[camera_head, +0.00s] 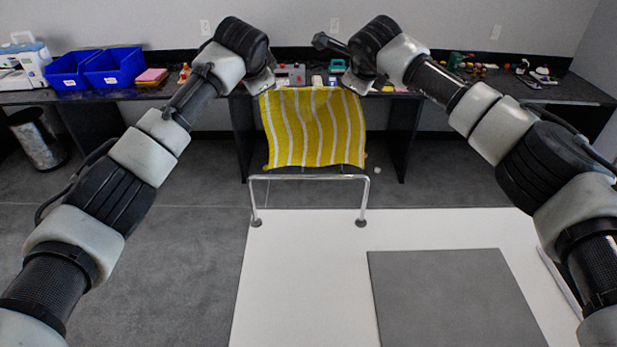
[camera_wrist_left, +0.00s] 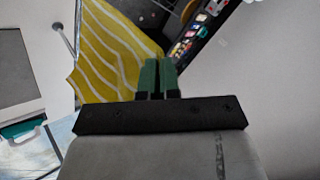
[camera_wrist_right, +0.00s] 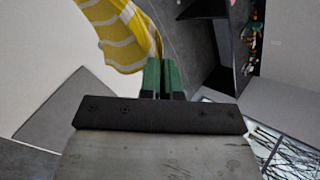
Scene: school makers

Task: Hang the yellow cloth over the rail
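The yellow cloth (camera_head: 313,128) with white stripes hangs stretched between my two grippers, its lower edge just above and behind the rail in the head view. My left gripper (camera_head: 268,84) is shut on its upper left corner; the green fingers (camera_wrist_left: 158,76) and cloth (camera_wrist_left: 105,50) show in the left wrist view. My right gripper (camera_head: 354,86) is shut at the upper right corner; its fingers (camera_wrist_right: 162,76) meet the cloth (camera_wrist_right: 122,35) in the right wrist view. The chrome rail (camera_head: 308,177) stands on two legs. I cannot tell whether the cloth touches it.
The rail's feet stand on a white surface (camera_head: 300,270) with a grey panel (camera_head: 450,300) at front right. A dark counter (camera_head: 210,92) along the back wall holds blue bins (camera_head: 115,68) and small items. A bin (camera_head: 38,138) stands at far left.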

